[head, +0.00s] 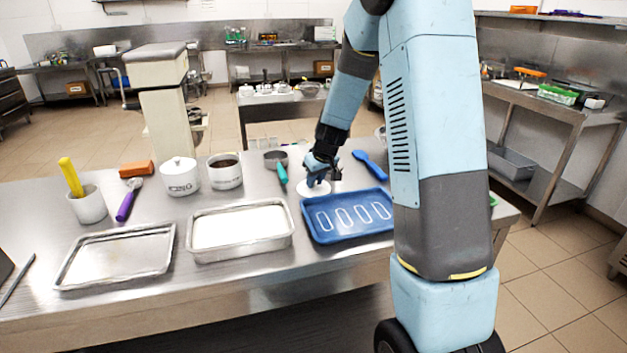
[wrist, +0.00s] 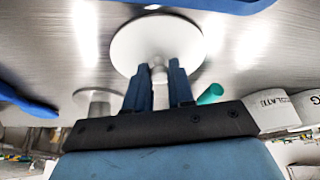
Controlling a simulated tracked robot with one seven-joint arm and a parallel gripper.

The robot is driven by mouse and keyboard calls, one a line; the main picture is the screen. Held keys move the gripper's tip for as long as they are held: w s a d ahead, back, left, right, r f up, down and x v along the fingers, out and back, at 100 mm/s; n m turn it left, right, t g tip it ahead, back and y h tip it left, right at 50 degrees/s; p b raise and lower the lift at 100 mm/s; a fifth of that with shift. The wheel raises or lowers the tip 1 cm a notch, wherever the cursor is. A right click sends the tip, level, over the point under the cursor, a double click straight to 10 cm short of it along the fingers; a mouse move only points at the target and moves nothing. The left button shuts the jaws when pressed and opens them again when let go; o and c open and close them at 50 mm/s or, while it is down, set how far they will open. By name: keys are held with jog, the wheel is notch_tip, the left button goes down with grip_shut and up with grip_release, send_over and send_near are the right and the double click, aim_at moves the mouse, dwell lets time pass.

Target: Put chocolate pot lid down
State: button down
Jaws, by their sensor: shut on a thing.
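My gripper (head: 318,178) is shut on the knob of the round white chocolate pot lid (head: 314,189). In the wrist view both blue fingers of my gripper (wrist: 160,75) flank the knob, and the white lid (wrist: 150,38) lies flat beyond them. The lid is at or just above the steel table, behind the blue tray; I cannot tell whether it touches. The white chocolate pot (head: 226,177) stands open to the left with dark contents. Its lettering shows at the right of the wrist view (wrist: 267,109).
The blue tray (head: 312,234) with white oblong shapes is just in front of the lid. A teal-handled pan (head: 275,157) is close on the left and a blue utensil (head: 370,165) on the right. A lidded white pot (head: 180,180) and a metal pan (head: 240,252) stand further left.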

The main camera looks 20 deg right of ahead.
jog(key=c, duration=1)
grip_release()
jog(key=v, duration=1.2)
jog(key=s+a+r+m, duration=0.1)
jog(key=s+r, duration=0.4)
jog(key=s, duration=0.2)
jog(key=s+a+r, duration=0.1)
jog(key=s+r, duration=0.4)
jog(key=s, duration=0.2)
jog(key=shift+s+a+r+m+t+h, duration=0.1)
jog(key=shift+s+r+m+t+h, duration=0.25)
jog(key=shift+s, duration=2.7)
jog(key=shift+s+r+m+t+h, duration=0.1)
jog(key=shift+s+r+m, duration=0.35)
jog(key=shift+s, duration=2.6)
jog(key=shift+s+r+m+t+h, duration=0.3)
jog(key=shift+s+m, duration=0.2)
jog(key=shift+s, duration=2.55)
